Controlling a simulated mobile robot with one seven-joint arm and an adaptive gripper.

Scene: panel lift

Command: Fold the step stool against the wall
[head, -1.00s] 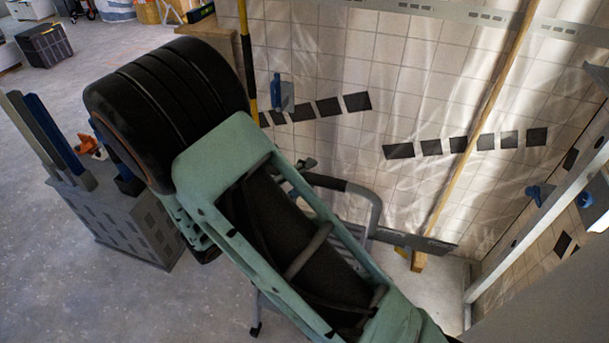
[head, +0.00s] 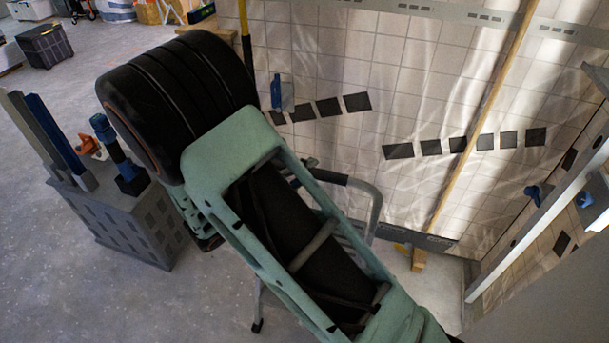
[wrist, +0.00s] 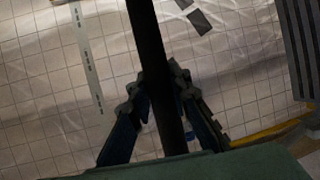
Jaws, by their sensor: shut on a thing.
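The step stool (head: 376,207) stands by the tiled wall in the head view, with a grey tube frame and a black sleeve on its top rail. My arm hides much of it, including most of the steps, and one dark foot shows on the floor below. In the wrist view the black rail (wrist: 150,45) runs between the two fingers of my gripper (wrist: 163,85), which is shut on it. In the head view my gripper is mostly hidden behind my arm.
The tiled wall (head: 420,85) with black tile bands stands behind the stool. A wooden batten (head: 480,115) leans there. A grey crate (head: 135,228) with upright items stands on the left. A metal rail (head: 540,215) is at right. Open floor lies at the left.

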